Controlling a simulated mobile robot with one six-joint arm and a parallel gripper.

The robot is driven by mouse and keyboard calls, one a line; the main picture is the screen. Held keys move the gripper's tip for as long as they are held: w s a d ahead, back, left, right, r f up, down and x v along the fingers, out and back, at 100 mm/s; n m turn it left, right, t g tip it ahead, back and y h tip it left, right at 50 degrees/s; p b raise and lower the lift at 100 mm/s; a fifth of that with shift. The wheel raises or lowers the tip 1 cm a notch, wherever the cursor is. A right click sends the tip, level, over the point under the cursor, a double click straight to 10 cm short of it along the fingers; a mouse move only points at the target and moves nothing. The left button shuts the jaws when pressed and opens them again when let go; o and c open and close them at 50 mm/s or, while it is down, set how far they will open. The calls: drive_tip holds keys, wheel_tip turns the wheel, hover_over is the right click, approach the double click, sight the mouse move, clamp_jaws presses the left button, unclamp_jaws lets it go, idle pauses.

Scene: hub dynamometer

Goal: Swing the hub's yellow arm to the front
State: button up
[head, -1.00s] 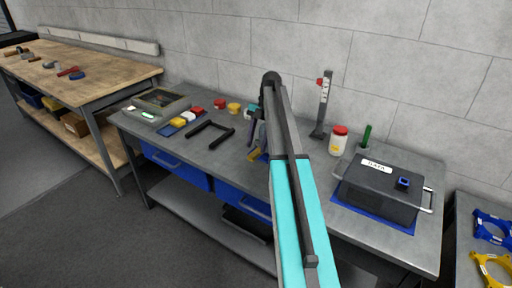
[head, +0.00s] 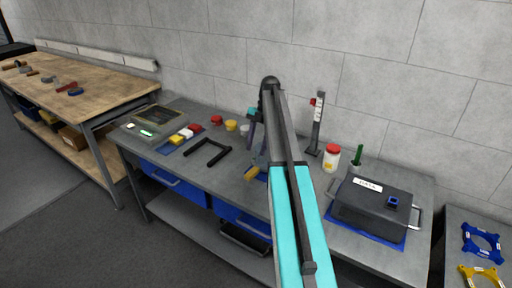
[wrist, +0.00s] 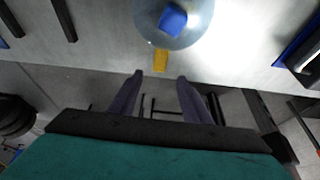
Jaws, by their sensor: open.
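The hub shows in the wrist view as a rounded pale blue-grey body (wrist: 190,32) with a blue block (wrist: 173,19) on top, cut off by the upper picture edge. Its yellow arm (wrist: 160,60) sticks out toward the bottom of the picture, to the table's front edge. In the head view the yellow arm (head: 251,173) shows just left of my arm, which hides most of the hub. My gripper (wrist: 160,76) is open and empty. Its two purple fingers point at the hub, with the yellow arm's tip just beyond and between them in the picture; contact cannot be told.
A black U-shaped frame (head: 208,154) lies left of the hub. A dark box (head: 373,205) stands on a blue mat to the right. A red-lidded jar (head: 331,158) and an upright gauge post (head: 316,128) stand behind.

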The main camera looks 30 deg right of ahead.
drive_tip(key=shift+p+v, duration=1.25)
drive_tip(key=shift+v, duration=0.35)
